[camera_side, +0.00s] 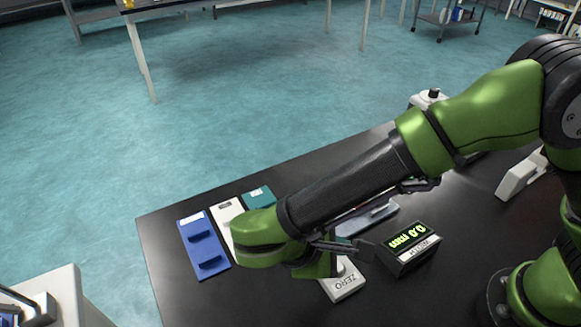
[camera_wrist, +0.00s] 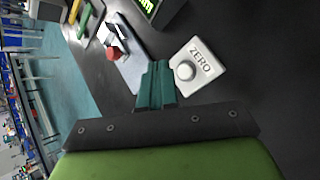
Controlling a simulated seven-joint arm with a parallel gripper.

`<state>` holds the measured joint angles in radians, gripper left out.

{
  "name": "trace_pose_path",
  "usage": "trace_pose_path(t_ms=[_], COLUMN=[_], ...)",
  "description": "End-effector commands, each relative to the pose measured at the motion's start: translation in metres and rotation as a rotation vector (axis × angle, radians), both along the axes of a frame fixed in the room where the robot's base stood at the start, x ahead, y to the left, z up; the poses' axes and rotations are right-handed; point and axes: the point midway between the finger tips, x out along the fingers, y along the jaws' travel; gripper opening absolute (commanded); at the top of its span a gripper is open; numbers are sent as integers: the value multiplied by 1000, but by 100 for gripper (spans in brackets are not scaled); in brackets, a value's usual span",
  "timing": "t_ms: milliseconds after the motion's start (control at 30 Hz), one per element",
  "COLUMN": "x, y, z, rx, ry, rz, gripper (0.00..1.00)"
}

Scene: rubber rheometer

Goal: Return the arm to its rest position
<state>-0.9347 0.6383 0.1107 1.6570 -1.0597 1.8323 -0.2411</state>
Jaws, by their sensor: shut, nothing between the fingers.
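My gripper (camera_side: 345,243) hangs over the black table near the white ZERO button box. In the wrist view its teal fingers (camera_wrist: 156,85) are together with nothing between them. The white ZERO box (camera_side: 343,283) lies below the gripper in the side view and is partly covered by my arm. In the wrist view the ZERO box (camera_wrist: 203,65) lies just right of the fingertips, its round button in clear sight. Whether the fingers touch anything below is hard to tell.
A black digital display (camera_side: 408,246) with green digits stands right of the gripper. A grey plate-like device (camera_side: 368,217) lies behind it. Blue (camera_side: 204,246), white and teal (camera_side: 258,197) trays lie left on the black table (camera_side: 300,172). A white cabinet (camera_side: 62,298) stands front left.

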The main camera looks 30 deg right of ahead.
Motion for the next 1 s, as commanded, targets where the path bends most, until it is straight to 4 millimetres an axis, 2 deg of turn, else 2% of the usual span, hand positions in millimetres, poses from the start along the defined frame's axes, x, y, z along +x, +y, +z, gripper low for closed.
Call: trace_pose_path(t_ms=[67,133,367,700,900,1000], x=[-8,-9,-6,-5,-14,-19], y=[-6,-17,-61,-144,-190,-205], z=[-4,3,39,104,134,144], rx=[61,152,480,994,1183,1218], ry=[27,32,-37,-401,-659,-743], rz=[-12,-63,-306,-752,-934,-978], gripper=[0,0,0,0,0,0])
